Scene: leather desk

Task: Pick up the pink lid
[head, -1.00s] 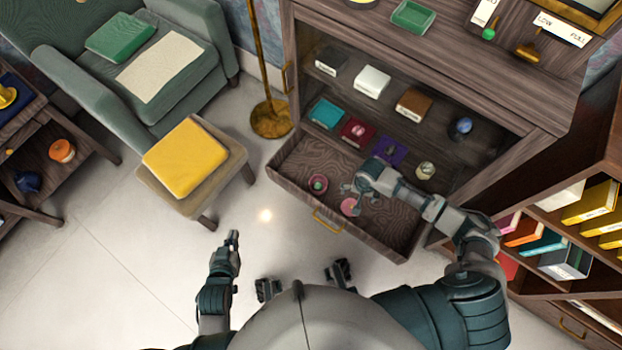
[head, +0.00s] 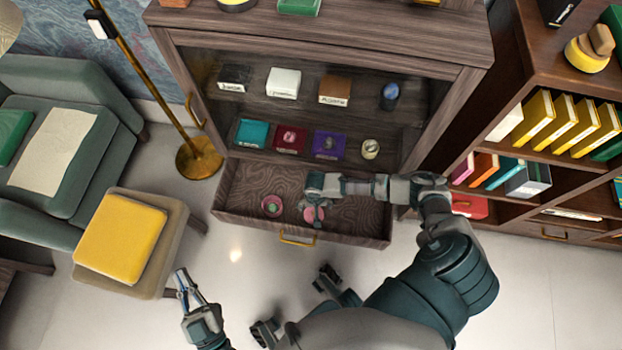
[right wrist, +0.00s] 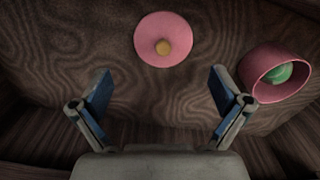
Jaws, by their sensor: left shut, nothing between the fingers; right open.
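The pink lid (right wrist: 150,52) is a round disc with a yellow-orange knob, lying on the wood-grain floor of the open drawer (head: 368,238). It also shows in the head view (head: 310,215), partly covered by my right gripper (head: 312,200). In the right wrist view my right gripper (right wrist: 160,92) is open and empty, its blue-padded fingers spread, with the lid ahead of and between the fingertip lines. A pink cup (right wrist: 258,82) with something green inside lies to the right there; it also shows in the head view (head: 271,206). My left gripper (head: 186,285) is shut and empty over the floor.
The drawer belongs to a wooden cabinet with shelves of small boxes (head: 283,83) above it. The drawer walls bound the space around my right gripper. A stool with a yellow cushion (head: 121,240) stands at left, and a bookshelf (head: 505,150) at right.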

